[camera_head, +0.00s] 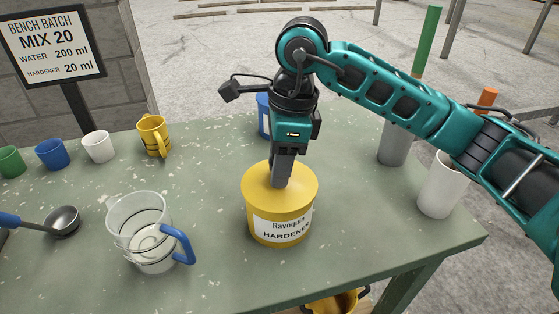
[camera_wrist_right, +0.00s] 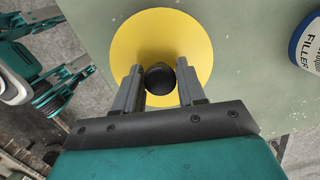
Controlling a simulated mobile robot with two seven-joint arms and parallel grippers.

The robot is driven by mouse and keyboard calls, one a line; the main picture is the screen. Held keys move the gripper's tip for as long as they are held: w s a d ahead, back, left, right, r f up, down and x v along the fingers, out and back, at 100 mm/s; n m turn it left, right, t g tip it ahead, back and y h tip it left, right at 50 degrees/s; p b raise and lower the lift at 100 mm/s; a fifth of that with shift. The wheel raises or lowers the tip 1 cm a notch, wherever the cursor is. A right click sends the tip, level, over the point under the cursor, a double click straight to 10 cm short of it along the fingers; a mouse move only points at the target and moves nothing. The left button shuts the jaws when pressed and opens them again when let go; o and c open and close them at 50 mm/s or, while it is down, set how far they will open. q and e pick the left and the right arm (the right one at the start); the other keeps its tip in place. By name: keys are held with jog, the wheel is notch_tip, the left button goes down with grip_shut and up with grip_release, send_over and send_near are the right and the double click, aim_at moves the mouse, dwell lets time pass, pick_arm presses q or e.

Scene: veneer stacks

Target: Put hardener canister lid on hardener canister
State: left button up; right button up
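The yellow hardener canister (camera_head: 262,228) stands on the table with a white label reading HARDENER. Its yellow lid (camera_head: 258,182) lies level on top of it, and no gap shows between lid and canister. In the right wrist view the lid (camera_wrist_right: 162,30) is a yellow disc with a black knob (camera_wrist_right: 160,78) at its middle. My right gripper (camera_head: 281,184) points down at the lid from above. In the wrist view its fingers (camera_wrist_right: 160,75) stand on both sides of the knob and appear closed on it. My left gripper does not show.
A clear jug (camera_head: 135,215) with a blue handle and a ladle (camera_head: 62,221) stand left. Several cups and a yellow mug (camera_head: 154,136) line the back left. A blue filler container (camera_head: 263,115) is behind my right gripper. A white cylinder (camera_head: 437,190) stands right.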

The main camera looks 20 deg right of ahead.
jog(key=o, duration=0.4)
jog(key=shift+r, duration=0.1)
jog(key=r, duration=0.4)
jog(key=d+r, duration=0.1)
jog(key=r, duration=0.3)
jog(key=d+r+p, duration=0.1)
jog(key=r, duration=0.3)
jog(key=shift+s+r, duration=0.25)
jog(key=shift+r, duration=0.05)
